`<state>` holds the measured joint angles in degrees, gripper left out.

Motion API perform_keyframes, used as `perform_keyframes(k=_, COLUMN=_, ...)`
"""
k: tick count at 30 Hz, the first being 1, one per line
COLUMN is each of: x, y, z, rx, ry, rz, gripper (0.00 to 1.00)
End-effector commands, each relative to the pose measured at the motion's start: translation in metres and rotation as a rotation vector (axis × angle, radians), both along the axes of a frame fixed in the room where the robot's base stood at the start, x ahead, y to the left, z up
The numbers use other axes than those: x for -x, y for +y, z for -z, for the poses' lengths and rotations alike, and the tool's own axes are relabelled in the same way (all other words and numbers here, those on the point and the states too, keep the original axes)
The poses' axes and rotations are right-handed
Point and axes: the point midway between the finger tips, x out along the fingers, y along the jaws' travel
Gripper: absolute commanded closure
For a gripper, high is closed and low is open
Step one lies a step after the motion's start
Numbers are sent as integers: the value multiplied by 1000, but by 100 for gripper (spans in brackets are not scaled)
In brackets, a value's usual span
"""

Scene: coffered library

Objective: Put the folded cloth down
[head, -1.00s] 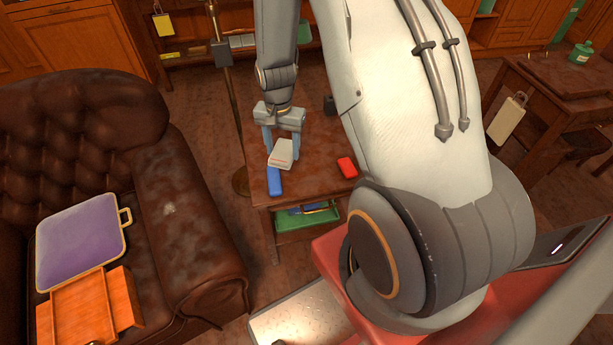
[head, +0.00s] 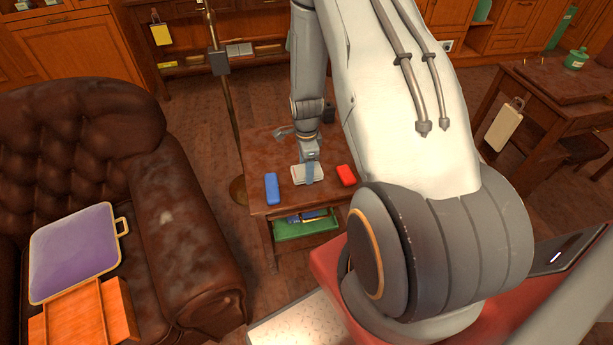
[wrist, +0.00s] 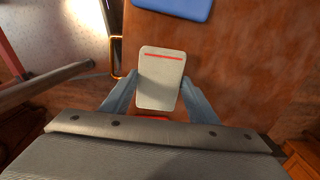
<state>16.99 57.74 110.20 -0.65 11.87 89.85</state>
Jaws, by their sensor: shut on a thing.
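The folded cloth is a pale grey-white rounded rectangle with a red stripe near one end. It shows in the head view (head: 302,174) and in the wrist view (wrist: 160,80). My gripper (head: 310,175) is shut on it, with one blue-grey finger at each long side in the wrist view (wrist: 160,92). The cloth is over the small wooden side table (head: 262,150). Whether it touches the tabletop or hangs just above it, I cannot tell.
A blue block (head: 271,187) lies left of the cloth and a red block (head: 346,174) lies right of it. A dark item (head: 329,110) stands at the table's back. A green drawer (head: 305,228) is open below. A leather armchair (head: 190,235) and a thin brass pole (head: 228,110) stand left.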

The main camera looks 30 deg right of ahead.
Motion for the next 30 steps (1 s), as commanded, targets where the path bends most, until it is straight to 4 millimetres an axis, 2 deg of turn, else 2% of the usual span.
perform_keyframes(k=4, x=0, y=0, z=9, rx=0, ry=1, rz=-1, gripper=64)
perform_keyframes(k=13, x=1, y=0, z=43, rx=0, ry=1, rz=-1, gripper=64)
perform_keyframes(k=26, x=0, y=0, z=49, rx=0, ry=0, rz=-2, gripper=64)
perform_keyframes(k=27, x=0, y=0, z=49, rx=0, ry=-1, rz=-2, gripper=44)
perform_keyframes(k=30, x=0, y=0, z=49, rx=0, ry=-1, rz=-2, gripper=28)
